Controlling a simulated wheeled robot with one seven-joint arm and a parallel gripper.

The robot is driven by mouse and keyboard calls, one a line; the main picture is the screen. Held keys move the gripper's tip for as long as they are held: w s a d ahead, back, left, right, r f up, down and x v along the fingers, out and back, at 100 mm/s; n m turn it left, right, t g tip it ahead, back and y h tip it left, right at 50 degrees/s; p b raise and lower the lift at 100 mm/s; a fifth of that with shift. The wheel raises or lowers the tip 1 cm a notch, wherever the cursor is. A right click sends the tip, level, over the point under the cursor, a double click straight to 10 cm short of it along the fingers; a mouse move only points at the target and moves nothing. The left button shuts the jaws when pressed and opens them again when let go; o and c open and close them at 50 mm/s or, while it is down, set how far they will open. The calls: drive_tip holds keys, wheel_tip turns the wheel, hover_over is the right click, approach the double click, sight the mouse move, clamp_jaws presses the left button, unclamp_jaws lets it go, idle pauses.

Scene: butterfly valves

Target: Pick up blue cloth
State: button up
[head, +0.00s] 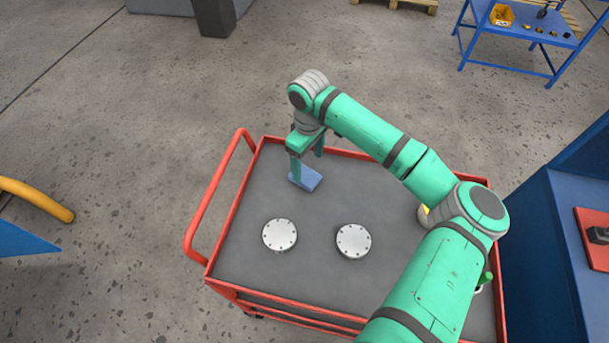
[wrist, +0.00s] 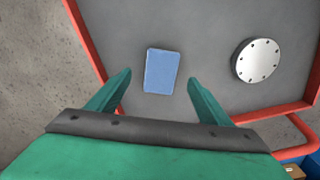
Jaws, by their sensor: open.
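The blue cloth (head: 306,179) is a small folded rectangle lying flat on the grey top of the red-railed cart (head: 320,206), toward its far left part. In the wrist view the cloth (wrist: 161,71) lies ahead of my gripper (wrist: 158,80), between the lines of its two fingers. My gripper (head: 306,167) is open and empty, pointing down above the cloth. One finger overlaps the cloth's edge in the head view; whether it touches is unclear.
Two round metal discs (head: 279,235) (head: 353,241) lie on the cart nearer the front. A red rail (head: 217,195) borders the cart's left side. A yellow item (head: 422,215) is mostly hidden behind my arm. A blue bench (head: 565,250) stands at right.

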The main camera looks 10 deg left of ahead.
sight(306, 175)
drive_tip(key=shift+s+a+f, duration=0.1)
drive_tip(key=shift+a+f, duration=0.05)
drive_tip(key=shift+f, duration=1.35)
drive_tip(key=shift+a+f, duration=0.1)
drive_tip(key=shift+f, duration=1.35)
drive_tip(key=c, duration=1.2)
drive_tip(key=shift+r, duration=0.5)
wheel_tip(306, 175, up, 2)
drive_tip(key=shift+s+d+r, duration=0.25)
drive_tip(key=shift+s+r, duration=1.45)
drive_tip(key=shift+s, duration=0.6)
drive_tip(key=shift+s+d+r, duration=0.25)
drive_tip(key=shift+s+r, duration=1.4)
drive_tip(key=shift+s, duration=0.7)
drive_tip(key=shift+s+d+r, duration=0.25)
drive_tip(key=shift+s+r, duration=1.45)
drive_tip(key=shift+s, duration=0.6)
